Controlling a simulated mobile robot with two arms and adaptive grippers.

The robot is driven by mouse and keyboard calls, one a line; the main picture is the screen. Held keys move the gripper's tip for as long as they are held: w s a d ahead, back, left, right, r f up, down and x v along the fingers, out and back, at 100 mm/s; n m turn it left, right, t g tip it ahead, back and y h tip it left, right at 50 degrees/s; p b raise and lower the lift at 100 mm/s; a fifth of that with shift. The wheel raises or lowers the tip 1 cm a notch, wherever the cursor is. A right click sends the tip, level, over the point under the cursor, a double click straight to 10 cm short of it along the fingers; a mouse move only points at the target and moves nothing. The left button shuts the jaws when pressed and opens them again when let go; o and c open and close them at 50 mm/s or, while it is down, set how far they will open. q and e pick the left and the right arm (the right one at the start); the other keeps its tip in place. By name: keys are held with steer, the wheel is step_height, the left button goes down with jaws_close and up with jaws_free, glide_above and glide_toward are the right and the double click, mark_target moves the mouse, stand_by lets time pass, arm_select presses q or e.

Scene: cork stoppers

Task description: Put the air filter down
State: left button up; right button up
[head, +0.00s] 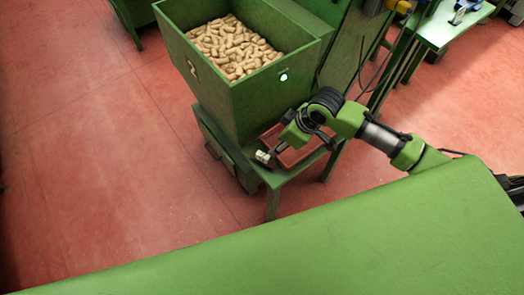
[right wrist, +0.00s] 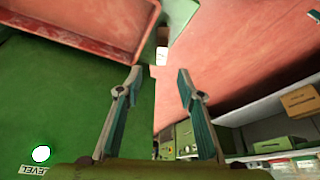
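The air filter appears to be the small pale and dark piece (head: 264,157) at the near left corner of the green ledge under the hopper. A small brown and white piece, likely the same one, shows in the right wrist view (right wrist: 162,46), beside the red tray and past my fingertips. My right gripper (right wrist: 159,76) is open, with nothing between its fingers; in the head view (head: 281,146) it is just above and right of the piece. The frames do not clearly show what the piece rests on. My left gripper is not in view.
The red tray (head: 301,156) lies on the green ledge (head: 278,178), close to my right gripper. The green hopper (head: 225,100), full of cork stoppers (head: 232,46), rises behind it. A green table (head: 438,30) stands at the back right. Open red floor (head: 90,150) lies left.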

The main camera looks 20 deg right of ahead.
mark_target(263, 155)
steer(key=x, duration=0.7)
steer(key=shift+w+a+f, duration=0.1)
steer(key=shift+a+f, duration=0.05)
steer(key=shift+f, duration=0.1)
steer(key=shift+a+x, duration=0.15)
steer(key=shift+x, duration=1.15)
steer(key=shift+a+x, duration=0.2)
steer(key=shift+x, duration=1.1)
steer(key=shift+w+r, duration=0.15)
jaws_close()
